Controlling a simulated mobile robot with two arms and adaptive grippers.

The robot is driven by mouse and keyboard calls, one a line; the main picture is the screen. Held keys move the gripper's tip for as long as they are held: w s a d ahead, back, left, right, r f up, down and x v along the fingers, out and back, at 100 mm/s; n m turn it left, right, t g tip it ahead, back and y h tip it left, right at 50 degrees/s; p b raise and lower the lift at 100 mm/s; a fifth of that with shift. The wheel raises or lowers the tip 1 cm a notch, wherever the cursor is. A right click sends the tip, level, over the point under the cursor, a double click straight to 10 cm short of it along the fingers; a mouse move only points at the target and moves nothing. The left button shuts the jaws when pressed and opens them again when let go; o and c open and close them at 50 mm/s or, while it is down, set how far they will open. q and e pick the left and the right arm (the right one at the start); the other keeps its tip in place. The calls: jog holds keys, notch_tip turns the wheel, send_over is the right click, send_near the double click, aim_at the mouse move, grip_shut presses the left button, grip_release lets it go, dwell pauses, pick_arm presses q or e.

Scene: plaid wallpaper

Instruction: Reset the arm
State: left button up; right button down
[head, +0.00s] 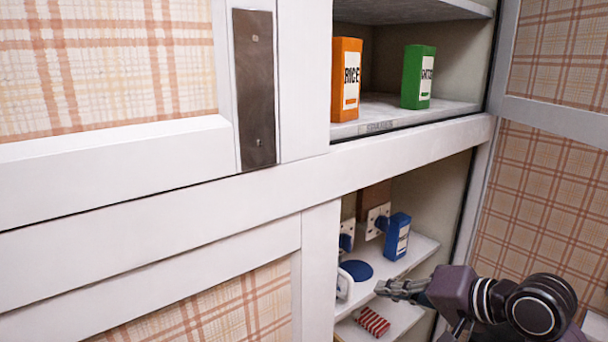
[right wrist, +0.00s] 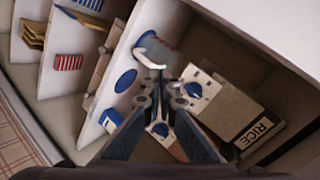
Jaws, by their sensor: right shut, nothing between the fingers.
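My right arm comes in from the lower right of the head view, with a purple and black wrist. Its right gripper (head: 388,288) is shut and empty, in front of the lower cupboard shelf (head: 416,252). In the right wrist view the dark fingers of the right gripper (right wrist: 162,88) point into the cupboard, near a white curved handle (right wrist: 152,50) and a blue disc (right wrist: 125,80). Whether they touch anything is unclear. My left arm and left gripper are not in view.
A blue box (head: 397,237) and plates with blue knobs (head: 377,222) are lower down. A red striped item (head: 373,321) lies below. White panels (head: 150,215) cover the left.

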jog(key=s+f+n+g+h, duration=0.15)
jog(key=s+f, duration=0.35)
jog(key=f, duration=0.7)
jog(key=s+d+f+n+g+h, duration=0.2)
jog(key=s+f+n+h, duration=0.1)
jog(key=s+f, duration=0.8)
jog(key=s+d+f+n+g+h, duration=0.25)
jog(key=s+f, duration=0.55)
jog(key=s, duration=0.7)
notch_tip(320, 180, down, 26)
jog(key=s+g+b, duration=0.1)
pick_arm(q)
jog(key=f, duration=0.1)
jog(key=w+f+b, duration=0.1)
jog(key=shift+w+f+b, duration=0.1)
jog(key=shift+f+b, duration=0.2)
pick_arm(e)
jog(key=s+d+f+g, duration=0.1)
jog(key=s+d+f, duration=0.2)
jog(key=s+f, duration=1.4)
jog(key=shift+s+f+g+h, duration=0.3)
jog(key=shift+s+f+h, duration=0.1)
jog(key=shift+f, duration=0.3)
